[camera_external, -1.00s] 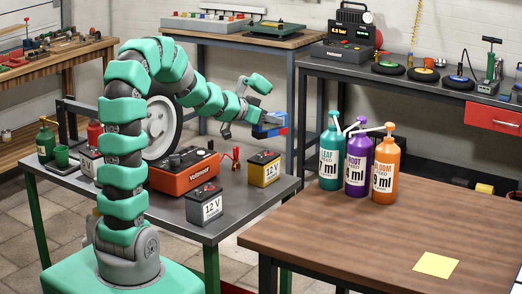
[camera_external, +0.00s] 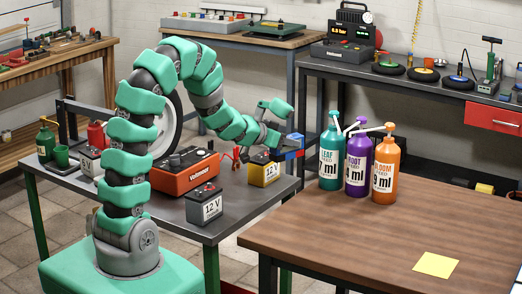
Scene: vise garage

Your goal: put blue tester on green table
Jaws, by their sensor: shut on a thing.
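My gripper (camera_external: 283,147) is shut on the blue tester (camera_external: 294,142), a small blue block with some red on it. Part of it is hidden by the fingers. It is held in the air near the back right corner of the green table (camera_external: 245,206), close above and right of the yellow 12 V battery in the picture. The green table has a grey top and green legs. I cannot tell the exact gap between tester and table top.
On the green table stand a red Voltmeter (camera_external: 184,172), a grey 12 V battery (camera_external: 204,205), a yellow 12 V battery (camera_external: 264,172) and a wheel. The front right of its top is clear. Several bottles stand on the wooden table (camera_external: 330,230) at right.

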